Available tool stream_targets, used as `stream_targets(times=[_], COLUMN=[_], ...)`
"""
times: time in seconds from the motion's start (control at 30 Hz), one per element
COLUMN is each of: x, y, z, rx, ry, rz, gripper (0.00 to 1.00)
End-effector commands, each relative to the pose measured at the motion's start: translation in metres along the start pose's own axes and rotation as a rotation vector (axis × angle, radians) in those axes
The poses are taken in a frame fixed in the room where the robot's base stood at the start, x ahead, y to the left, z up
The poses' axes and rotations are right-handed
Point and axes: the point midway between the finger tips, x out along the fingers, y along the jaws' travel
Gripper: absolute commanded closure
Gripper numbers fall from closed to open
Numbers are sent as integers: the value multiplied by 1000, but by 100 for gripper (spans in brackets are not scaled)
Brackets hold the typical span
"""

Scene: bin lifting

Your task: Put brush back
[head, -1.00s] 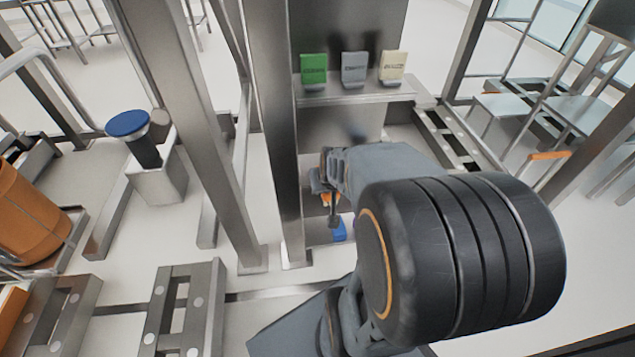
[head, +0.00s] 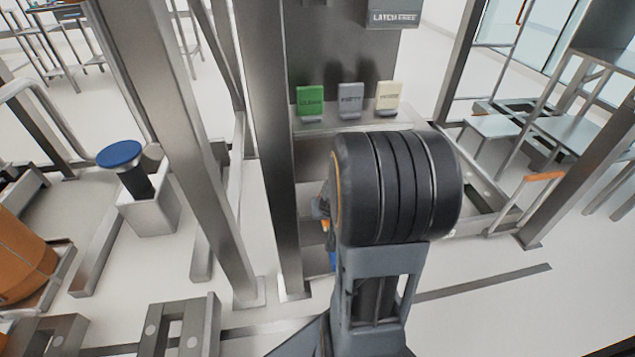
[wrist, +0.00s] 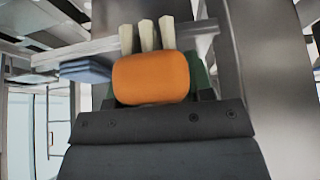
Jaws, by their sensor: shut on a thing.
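My gripper (head: 324,207) is mostly hidden behind my own arm in the head view, beside the tall metal post. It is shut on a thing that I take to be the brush. In the wrist view, a rounded orange block (wrist: 151,78) sits right in front of the dark gripper body, with pale cream prongs (wrist: 147,36) above it. I cannot tell whether these are all parts of the brush.
A shelf (head: 318,127) carries green (head: 310,101), grey (head: 350,98) and cream (head: 389,96) upright signs, behind my arm. A metal post (head: 268,150) stands close to the left. A blue-topped object (head: 120,154) stands farther left. Open floor (head: 480,320) lies at right.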

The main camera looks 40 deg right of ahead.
Motion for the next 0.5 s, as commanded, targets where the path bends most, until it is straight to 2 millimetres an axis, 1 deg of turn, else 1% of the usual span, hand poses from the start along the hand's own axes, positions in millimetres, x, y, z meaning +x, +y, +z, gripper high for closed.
stream_targets(times=[0.03,0.2,0.3,0.4,0.5], x=[7,31,42,51,56], y=[-1,-1,-2,-2,-2], z=[-16,-55,-73,-87,-96], rx=[-3,-4,-3,-4,-3], ry=[0,2,4,5,4], rz=[-2,-2,-3,-3,-3], gripper=[75,75,75,75,75])
